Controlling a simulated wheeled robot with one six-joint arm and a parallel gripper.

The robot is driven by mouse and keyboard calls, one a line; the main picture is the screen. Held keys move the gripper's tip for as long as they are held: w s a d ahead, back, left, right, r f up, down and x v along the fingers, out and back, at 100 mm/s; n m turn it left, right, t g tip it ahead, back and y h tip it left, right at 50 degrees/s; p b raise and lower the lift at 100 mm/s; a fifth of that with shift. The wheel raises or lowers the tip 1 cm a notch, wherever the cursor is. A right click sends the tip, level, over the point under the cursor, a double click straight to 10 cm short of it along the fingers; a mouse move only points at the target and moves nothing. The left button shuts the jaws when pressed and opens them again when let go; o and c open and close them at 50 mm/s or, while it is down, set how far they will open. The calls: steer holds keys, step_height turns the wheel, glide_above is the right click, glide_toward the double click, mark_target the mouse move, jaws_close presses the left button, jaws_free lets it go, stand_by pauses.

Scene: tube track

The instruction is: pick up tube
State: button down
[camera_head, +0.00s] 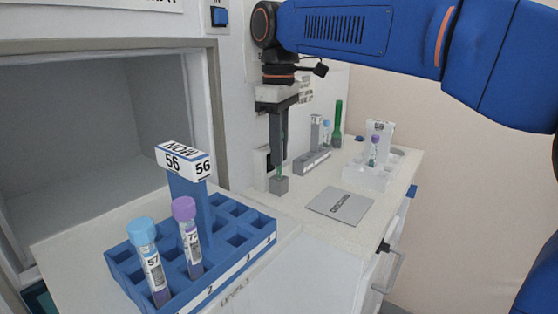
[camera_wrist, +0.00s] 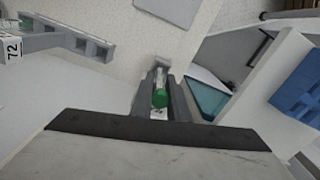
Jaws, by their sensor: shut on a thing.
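My gripper (camera_head: 278,170) points down over the pale counter, behind the blue rack and in front of the wall. In the wrist view its jaws (camera_wrist: 160,105) are shut on a green-capped tube (camera_wrist: 160,97), seen from its cap end. In the head view the fingers hide most of this tube. I cannot tell whether its lower end touches anything. The blue rack (camera_head: 122,262) with a "56" sign holds a light-blue-capped tube (camera_head: 150,262) and a purple-capped tube (camera_head: 190,240), both leaning slightly.
A grey rack (camera_head: 312,161) with a blue-capped tube (camera_head: 326,132) stands behind my gripper. A tall green object (camera_head: 338,120) is beyond it. A flat grey plate (camera_head: 340,202) and a white rack (camera_head: 365,178) with a purple-capped tube lie right. An open chamber (camera_head: 90,135) is left.

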step_height(320, 180, up, 4)
steer(key=shift+f, duration=0.1)
steer(key=s+d, duration=1.1)
steer(key=d, duration=0.3)
steer(key=w+a+m, duration=0.2)
steer(key=w+a, duration=0.1)
steer(key=a, duration=0.1)
steer(key=w+a+r+m, duration=0.1)
steer(key=w+a+m, duration=0.1)
steer(key=w+a, duration=0.2)
steer(key=w+a+r+m, duration=0.1)
steer(key=w+a+m, duration=0.1)
steer(key=w+a, duration=0.2)
steer(key=shift+a+r, duration=0.25)
steer(key=shift+a, duration=0.65)
steer(key=shift+a+f, duration=0.15)
steer(key=shift+f, duration=2.25)
steer(key=shift+f, duration=1.6)
